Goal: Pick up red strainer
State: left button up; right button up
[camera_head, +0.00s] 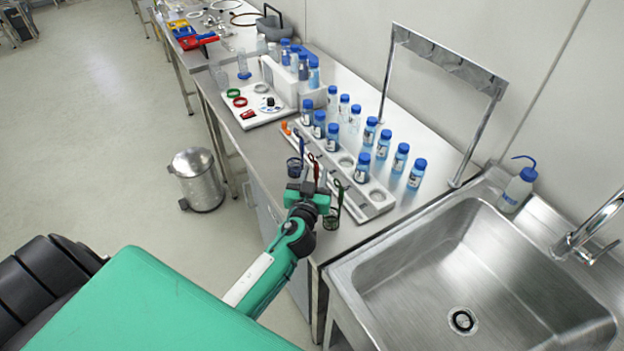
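The red strainer shows only as a thin red handle (314,166) sticking up at the front edge of the steel bench; its lower part is hidden behind my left gripper. My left gripper (311,185) is right at the red strainer, at the end of my green arm. I cannot tell whether its fingers are apart or closed on the handle. A blue strainer (294,168) hangs just to the left and a green strainer (333,214) just to the right, both close to the gripper. My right gripper is not in view.
A white rack (377,196) with several blue-capped bottles stands behind the strainers. A steel sink (420,270) lies to the right, with a wash bottle (518,186) at its back edge. A metal bin (199,180) stands on the floor at left.

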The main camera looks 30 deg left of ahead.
aim_at(316, 168)
pick_arm(q)
jog(key=shift+p+x, duration=0.55)
jog(key=shift+x, duration=1.25)
grip_shut()
jog(key=shift+a, duration=0.15)
